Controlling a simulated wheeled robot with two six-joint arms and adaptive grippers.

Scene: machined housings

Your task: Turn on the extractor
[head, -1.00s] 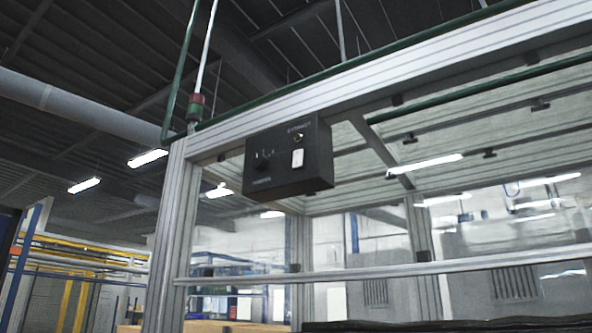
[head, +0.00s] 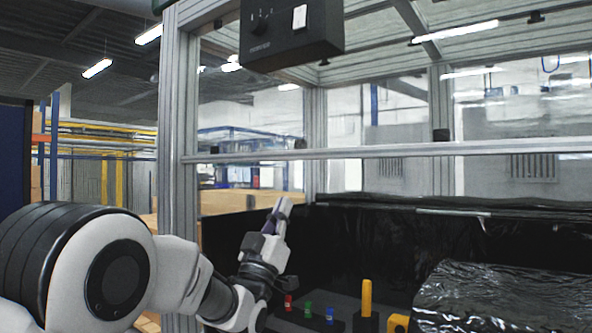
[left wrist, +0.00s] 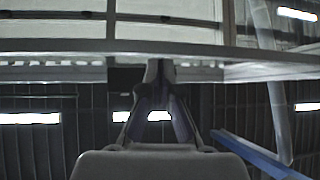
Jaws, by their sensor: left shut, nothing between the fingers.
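A black control box (head: 290,38) hangs from the top beam of the aluminium frame, cut off by the top edge of the head view. On its front are a white rocker switch (head: 300,17) and, left of it, a dark rotary knob (head: 259,22). My left gripper (head: 286,203) is shut and empty, pointing up, well below the box and apart from it. Its closed fingers also show in the left wrist view (left wrist: 158,68). I cannot tell the switch's position. My right gripper is not in view.
A horizontal aluminium rail (head: 400,151) crosses between the gripper and the box in the picture. Below are red, green and blue small parts (head: 308,309), a yellow upright piece (head: 367,297) and crumpled black sheeting (head: 505,300). An aluminium post (head: 178,150) stands left of the gripper.

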